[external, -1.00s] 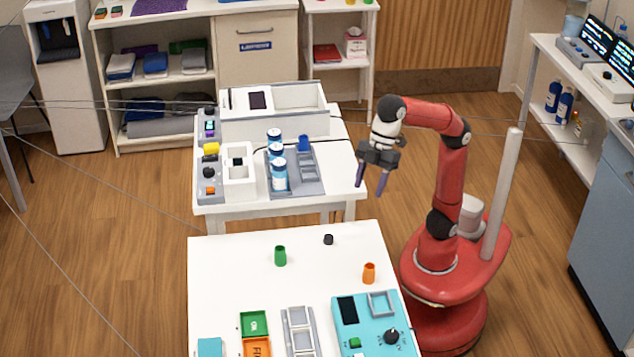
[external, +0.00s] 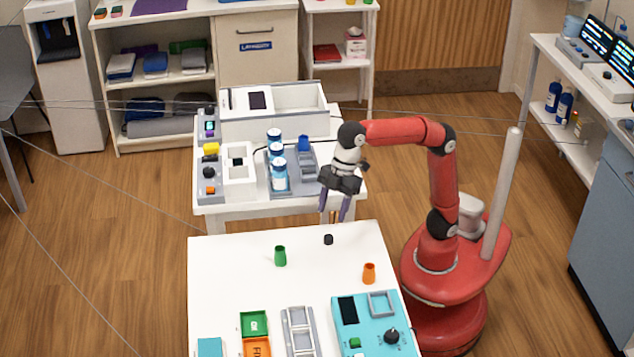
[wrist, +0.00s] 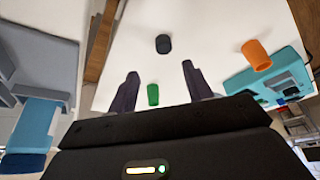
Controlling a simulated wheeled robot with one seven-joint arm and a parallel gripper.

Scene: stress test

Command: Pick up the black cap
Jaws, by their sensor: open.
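The black cap (external: 328,240) is a small dark cylinder standing on the near white table (external: 230,290), close to its back edge. In the wrist view the black cap (wrist: 163,44) appears beyond and between my fingertips. My gripper (external: 334,213) is above the table's back edge, a little above the cap, with its fingers pointing down. In the wrist view my gripper (wrist: 160,70) is open, with nothing between its fingers. The fingers and the cap are apart.
A green piece (external: 280,256) stands left of the cap and an orange piece (external: 369,273) to its right, nearer the front. A teal device (external: 365,320) and trays (external: 255,323) fill the front. A second table (external: 230,207) with blue-capped bottles (external: 278,172) stands behind.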

